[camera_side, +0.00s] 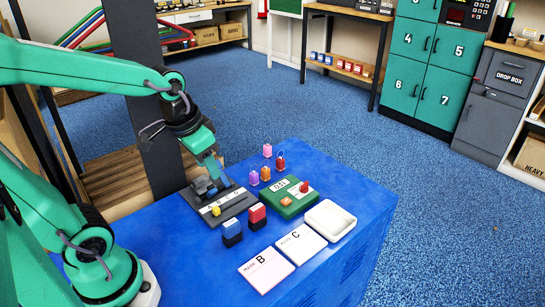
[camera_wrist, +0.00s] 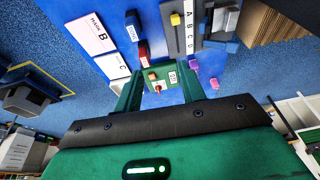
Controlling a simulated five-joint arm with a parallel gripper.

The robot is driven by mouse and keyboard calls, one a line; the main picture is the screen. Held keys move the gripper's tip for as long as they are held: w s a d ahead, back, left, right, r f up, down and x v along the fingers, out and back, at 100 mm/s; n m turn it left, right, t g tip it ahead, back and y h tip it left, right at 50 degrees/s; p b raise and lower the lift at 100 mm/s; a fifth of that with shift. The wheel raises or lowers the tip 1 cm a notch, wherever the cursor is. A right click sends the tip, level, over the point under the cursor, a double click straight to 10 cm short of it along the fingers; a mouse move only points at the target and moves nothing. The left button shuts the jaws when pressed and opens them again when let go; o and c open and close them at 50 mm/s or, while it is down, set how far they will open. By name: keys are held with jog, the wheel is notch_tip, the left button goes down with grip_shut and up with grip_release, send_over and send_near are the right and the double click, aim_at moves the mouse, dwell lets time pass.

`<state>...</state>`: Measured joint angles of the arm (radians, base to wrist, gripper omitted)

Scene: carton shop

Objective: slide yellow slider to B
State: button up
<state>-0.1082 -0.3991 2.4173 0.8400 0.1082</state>
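The yellow slider (camera_side: 216,211) is a small knob on a dark grey panel (camera_side: 236,207) with a white strip lettered A to D. It sits near the A end of the strip. In the wrist view the yellow slider (camera_wrist: 175,19) shows beside letters A and B; its exact mark is hard to tell. My gripper (camera_side: 221,181) hangs above the far side of the panel, apart from the yellow slider. In the wrist view my gripper's (camera_wrist: 161,76) fingers are wide apart with nothing held between them.
A green box (camera_side: 289,198), a white tray (camera_side: 330,220), small padlock-like pieces (camera_side: 254,178) and cards B (camera_side: 266,268) and C (camera_side: 301,244) share the blue table.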

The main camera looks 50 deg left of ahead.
aim_at(216, 208)
jog(key=shift+w+a+f+g, duration=0.55)
jog(key=shift+a+f, duration=0.25)
jog(key=shift+f, duration=0.9)
jog(key=shift+w+a+f+g, duration=0.5)
jog(key=shift+a+f, duration=0.35)
jog(key=shift+f, duration=0.85)
jog(key=shift+w+a+f+g, duration=0.55)
jog(key=shift+a+f, duration=0.25)
jog(key=shift+f, duration=0.9)
jog(key=shift+f, duration=0.1)
jog(key=shift+f, duration=3.8)
jog(key=shift+c, duration=0.4)
grip_shut()
